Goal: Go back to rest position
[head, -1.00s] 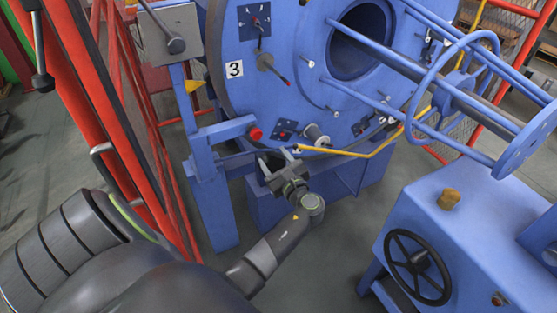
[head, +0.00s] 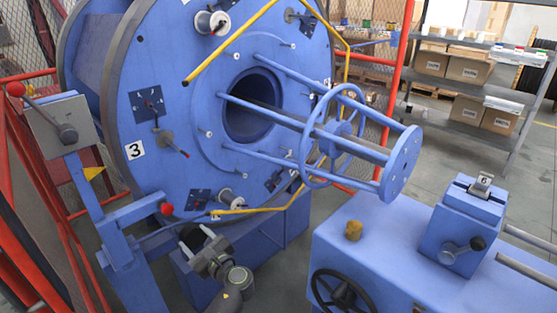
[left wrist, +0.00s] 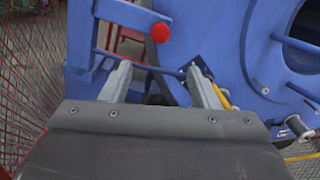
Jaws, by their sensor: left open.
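My left gripper (head: 203,246) is in the lower left of the head view, in front of the lower part of the blue strander disc (head: 150,110). In the left wrist view its two fingers (left wrist: 158,84) stand apart with nothing held between them. Behind the fingers are a blue bar and a red knob (left wrist: 160,32), which also shows in the head view (head: 167,208). I cannot tell from these views whether the fingers touch the machine. My right gripper is not in view.
A blue cabinet (head: 385,245) with a black handwheel (head: 342,292) stands at the lower right. A red mesh fence (head: 45,225) runs along the left. A blue tubular cage (head: 340,150) juts out from the disc. Shelves with boxes (head: 465,70) stand at the back right.

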